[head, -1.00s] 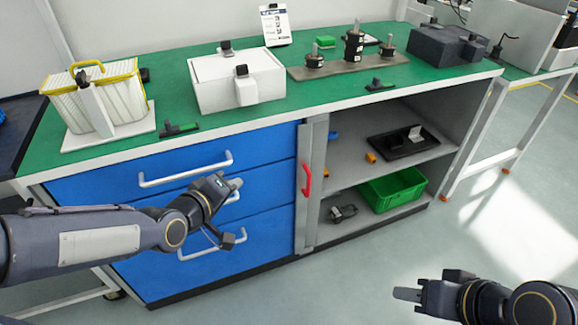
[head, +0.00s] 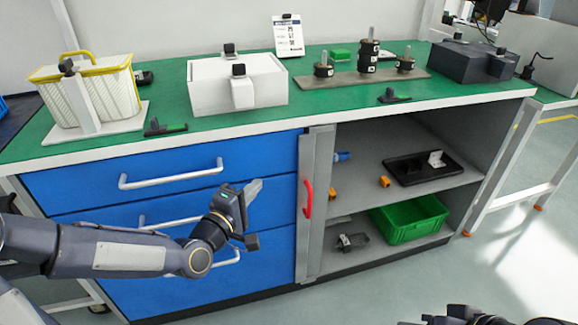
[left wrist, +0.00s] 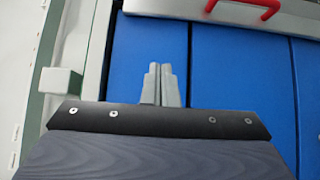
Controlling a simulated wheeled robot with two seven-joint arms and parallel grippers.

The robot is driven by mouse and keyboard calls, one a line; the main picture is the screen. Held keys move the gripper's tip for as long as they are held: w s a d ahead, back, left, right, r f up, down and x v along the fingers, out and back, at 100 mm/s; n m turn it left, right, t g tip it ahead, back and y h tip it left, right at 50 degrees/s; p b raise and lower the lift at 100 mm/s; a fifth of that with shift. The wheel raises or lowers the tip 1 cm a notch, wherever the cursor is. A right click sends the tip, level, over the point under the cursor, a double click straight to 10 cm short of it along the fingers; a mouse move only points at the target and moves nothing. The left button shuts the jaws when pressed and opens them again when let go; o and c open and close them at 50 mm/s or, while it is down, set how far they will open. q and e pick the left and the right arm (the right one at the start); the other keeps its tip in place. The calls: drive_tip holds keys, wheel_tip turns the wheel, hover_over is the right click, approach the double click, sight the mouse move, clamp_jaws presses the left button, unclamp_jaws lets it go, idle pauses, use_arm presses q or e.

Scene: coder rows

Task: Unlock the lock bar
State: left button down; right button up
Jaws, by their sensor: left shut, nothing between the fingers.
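The lock bar (head: 316,200) is a grey upright bar at the right edge of the blue drawers, with a red handle (head: 308,198) on it. In the left wrist view the grey bar (left wrist: 190,8) runs across the top, and the red handle (left wrist: 266,8) shows at the top right. My left gripper (head: 254,189) is shut and empty in front of the blue drawers, left of the bar and apart from it. Its closed fingertips also show in the left wrist view (left wrist: 160,72). My right gripper (head: 430,321) is cut off at the bottom edge.
Silver drawer handles (head: 172,174) stick out left of the bar. To its right is an open shelf with a green crate (head: 408,222) and a black tray (head: 424,170). The green worktop (head: 330,95) above carries a white box (head: 212,85). Floor at right is clear.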

use_arm(q)
drive_tip(key=b, duration=0.2)
approach(307, 158)
drive_tip(key=w+a, duration=0.3)
drive_tip(key=w, duration=0.1)
drive_tip(key=shift+w+a+f, duration=0.1)
drive_tip(key=shift+a, duration=0.3)
drive_tip(key=d, duration=0.1)
drive_tip(key=w+d, duration=0.1)
drive_tip(key=d, duration=0.1)
drive_tip(key=shift+w+d, duration=0.1)
drive_tip(key=shift+w, duration=0.05)
drive_tip(key=shift+w+d, duration=0.1)
drive_tip(key=shift+d, duration=0.25)
drive_tip(key=d, duration=0.1)
drive_tip(key=w+d, duration=0.1)
drive_tip(key=d, duration=0.1)
drive_tip(key=shift+d+b, duration=0.1)
drive_tip(key=shift+b, duration=0.3)
